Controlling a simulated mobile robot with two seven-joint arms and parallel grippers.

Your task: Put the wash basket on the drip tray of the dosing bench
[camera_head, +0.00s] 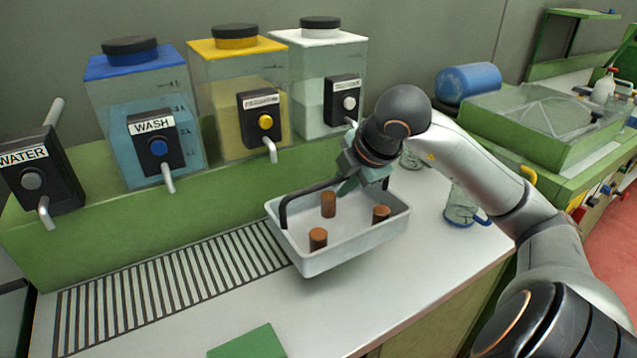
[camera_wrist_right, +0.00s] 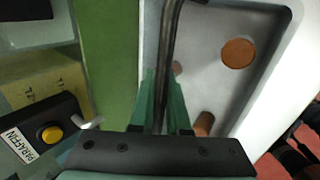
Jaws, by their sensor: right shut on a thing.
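The wash basket (camera_head: 345,257) is a white rectangular tub with a black bar handle (camera_head: 308,189) and three brown cork stoppers inside. My right gripper (camera_head: 348,186) is shut on the handle from above; the right wrist view shows the bar between its green fingers (camera_wrist_right: 163,98). The basket looks slightly tilted, and I cannot tell for sure whether it touches the bench. The drip tray (camera_head: 170,289) is a slatted grille along the dosing bench; the basket's left corner overlaps its right end in the head view. My left gripper is not in view.
Blue, yellow and clear dispenser tanks with spouts stand on the green ledge (camera_head: 105,215) behind the drip tray. A glass mug (camera_head: 461,207) stands right of the basket. A green pad (camera_head: 248,344) lies at the front. The drip tray's left and middle are bare.

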